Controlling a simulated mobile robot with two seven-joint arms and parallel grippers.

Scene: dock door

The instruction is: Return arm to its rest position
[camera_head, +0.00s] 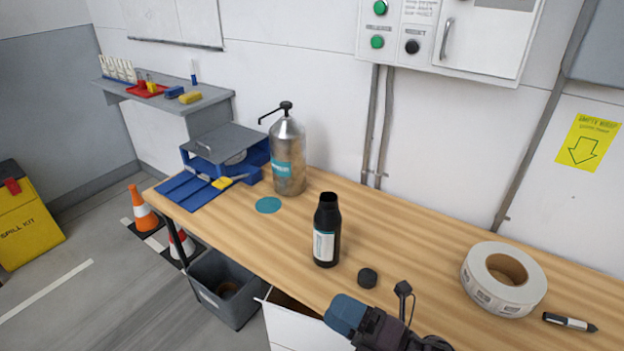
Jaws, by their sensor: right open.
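My right gripper (374,312) shows at the bottom edge, low and right of the middle, with its arm running out of the picture. It is open with nothing seen in it. It appears in front of the table's near edge. A black bottle (326,238) with a white and teal label stands upright on the wooden table (420,240), its mouth open. A small black cap (367,278) lies on the table between the bottle and my gripper, apart from both. My left gripper is out of the picture.
A steel pump dispenser (287,160) stands beside a blue box (215,150) at the back left. A label roll (478,278) and a marker (569,322) lie at the right. A grey bin (225,290) and cones (141,210) stand on the floor.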

